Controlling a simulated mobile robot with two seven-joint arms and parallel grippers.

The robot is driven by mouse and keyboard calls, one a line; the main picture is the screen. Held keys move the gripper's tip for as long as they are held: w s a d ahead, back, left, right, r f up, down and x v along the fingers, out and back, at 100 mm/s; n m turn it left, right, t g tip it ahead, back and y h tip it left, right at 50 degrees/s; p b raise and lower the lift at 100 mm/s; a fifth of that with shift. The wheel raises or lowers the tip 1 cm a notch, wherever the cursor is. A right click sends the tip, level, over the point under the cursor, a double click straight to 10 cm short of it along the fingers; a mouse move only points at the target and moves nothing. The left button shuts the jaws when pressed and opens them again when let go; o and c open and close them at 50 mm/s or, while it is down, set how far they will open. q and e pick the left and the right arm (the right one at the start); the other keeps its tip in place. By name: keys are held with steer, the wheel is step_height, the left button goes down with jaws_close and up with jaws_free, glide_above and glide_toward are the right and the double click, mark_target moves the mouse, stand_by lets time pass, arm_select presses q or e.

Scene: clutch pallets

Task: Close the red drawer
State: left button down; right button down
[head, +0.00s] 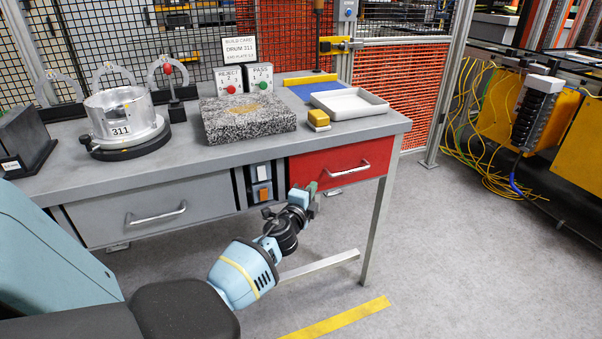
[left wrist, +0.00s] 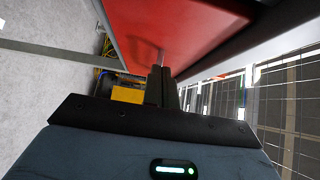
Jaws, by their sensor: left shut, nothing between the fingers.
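The red drawer (head: 318,163) sits under the right end of the grey workbench (head: 175,160), with a silver bar handle (head: 347,169) on its front. I cannot tell whether its front is fully flush with the bench. My left gripper (head: 311,188) is shut and empty, at the lower left part of the drawer front, left of the handle. In the left wrist view, the red drawer front (left wrist: 185,28) fills the upper middle, and the shut fingers (left wrist: 161,86) point toward it. Contact between fingers and drawer cannot be made out. My right gripper is not in view.
A grey drawer (head: 150,208) and a switch panel (head: 262,184) are left of the red drawer. A bench leg (head: 378,230) stands to the right. On top are a metal drum (head: 120,115), a granite plate (head: 247,118) and a white tray (head: 349,103).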

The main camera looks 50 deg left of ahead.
arm_select(q)
steer(key=v, duration=0.9)
steer(key=shift+p, duration=0.35)
steer(key=shift+a+f, duration=0.1)
